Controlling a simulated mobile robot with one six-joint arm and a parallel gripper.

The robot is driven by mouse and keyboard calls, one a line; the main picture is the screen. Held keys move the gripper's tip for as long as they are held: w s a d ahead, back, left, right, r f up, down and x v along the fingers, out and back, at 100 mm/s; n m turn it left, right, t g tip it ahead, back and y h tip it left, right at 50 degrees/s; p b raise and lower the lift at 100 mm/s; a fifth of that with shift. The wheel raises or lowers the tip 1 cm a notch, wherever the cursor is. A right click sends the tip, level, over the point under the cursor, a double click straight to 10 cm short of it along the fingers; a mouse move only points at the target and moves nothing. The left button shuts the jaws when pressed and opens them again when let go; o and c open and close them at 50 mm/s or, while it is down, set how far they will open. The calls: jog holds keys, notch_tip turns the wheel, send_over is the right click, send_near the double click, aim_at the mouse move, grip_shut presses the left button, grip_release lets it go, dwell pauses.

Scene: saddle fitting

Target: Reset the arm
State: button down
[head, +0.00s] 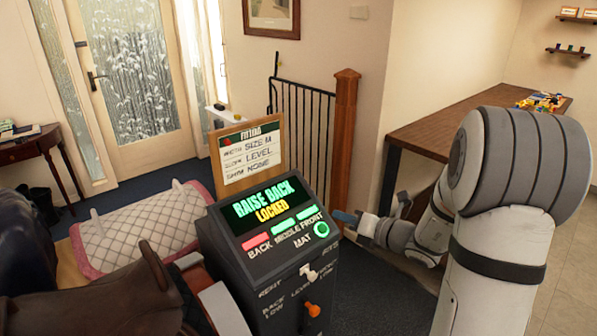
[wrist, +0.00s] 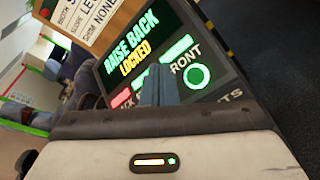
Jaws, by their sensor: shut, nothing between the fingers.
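My gripper (head: 347,217) is at the end of my arm, just right of the black control console (head: 232,247) in the head view. In the wrist view my gripper (wrist: 156,88) has its fingers together and holds nothing; they overlap the console's screen in the picture. The screen (head: 268,205) reads "RAISE BACK" in green and "LOCKED" in yellow. Below it, the BACK bar is red, and the MIDDLE and FRONT bars and the MAT ring are green. An orange-knobbed lever (head: 312,309) and a pale switch (head: 307,272) are on the console's front.
A fitting card board (head: 248,158) stands behind the console. A quilted pad with a pink edge (head: 140,232) and a brown saddle (head: 100,300) are at left. A wooden counter (head: 425,130) is behind my arm. Dark mat (head: 375,290) lies right of the console.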

jog(key=s+a+r+n+g+h, duration=0.1)
jog(key=s+a+n+g, duration=0.4)
jog(key=s+n, duration=0.4)
jog(key=s+a+n+g, duration=0.45)
jog(key=s+n, duration=0.35)
jog(key=n, duration=0.2)
jog(key=s+d+r+n+h, duration=0.1)
jog(key=s+d+n+h, duration=0.7)
jog(key=n, duration=0.9)
jog(key=shift+s+r+h, duration=0.35)
jog(key=shift+s+h, duration=0.25)
jog(key=shift+h, duration=0.1)
